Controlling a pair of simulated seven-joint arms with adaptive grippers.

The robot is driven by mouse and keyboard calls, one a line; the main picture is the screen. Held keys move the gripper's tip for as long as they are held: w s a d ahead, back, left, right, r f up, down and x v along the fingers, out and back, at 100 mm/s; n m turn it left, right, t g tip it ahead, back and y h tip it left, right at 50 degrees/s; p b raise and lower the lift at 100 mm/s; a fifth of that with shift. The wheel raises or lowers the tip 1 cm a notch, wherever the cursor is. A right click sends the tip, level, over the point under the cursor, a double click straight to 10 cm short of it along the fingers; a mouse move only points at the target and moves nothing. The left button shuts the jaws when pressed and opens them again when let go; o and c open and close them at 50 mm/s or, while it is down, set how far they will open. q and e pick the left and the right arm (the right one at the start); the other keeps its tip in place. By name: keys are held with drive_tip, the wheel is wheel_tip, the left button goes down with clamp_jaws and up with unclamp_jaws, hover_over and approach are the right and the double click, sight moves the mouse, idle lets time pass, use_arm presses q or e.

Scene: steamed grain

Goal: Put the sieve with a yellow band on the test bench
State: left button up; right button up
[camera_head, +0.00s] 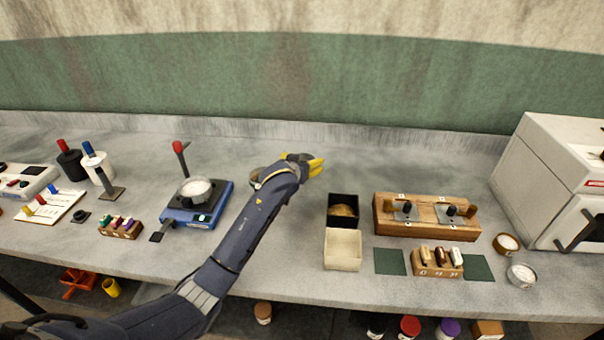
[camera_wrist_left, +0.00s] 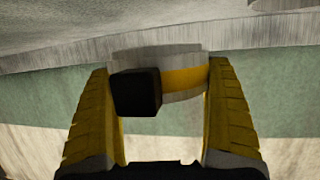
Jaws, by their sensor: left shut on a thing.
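My left gripper (camera_head: 316,166) is above the rear middle of the grey bench (camera_head: 290,270), its yellow fingers pointing right in the head view. In the left wrist view the gripper (camera_wrist_left: 160,100) is shut on the sieve (camera_wrist_left: 182,78), a metallic cylinder with a yellow-orange band. A black block on the sieve's side faces the camera. In the head view the sieve cannot be clearly made out behind the gripper and wrist. A round pale-rimmed thing (camera_head: 256,180) shows partly behind my wrist; I cannot tell what it is. My right gripper is not in view.
A blue scale (camera_head: 213,217) bears a white dish left of my arm. A black box (camera_head: 333,222), a cream box (camera_head: 342,262) and a wooden stand (camera_head: 383,229) stand to the right. A white machine (camera_head: 530,150) is at far right. Bench around the boxes' left side is bare.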

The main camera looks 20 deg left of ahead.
use_arm(q)
drive_tip(key=shift+f, duration=2.3)
drive_tip(key=shift+f, duration=0.6)
drive_tip(key=o, duration=1)
drive_tip(key=shift+f, duration=0.1)
drive_tip(key=shift+o, duration=0.2)
drive_tip(key=r+v, duration=0.1)
drive_tip(key=v, duration=1.1)
drive_tip(key=shift+r, duration=0.15)
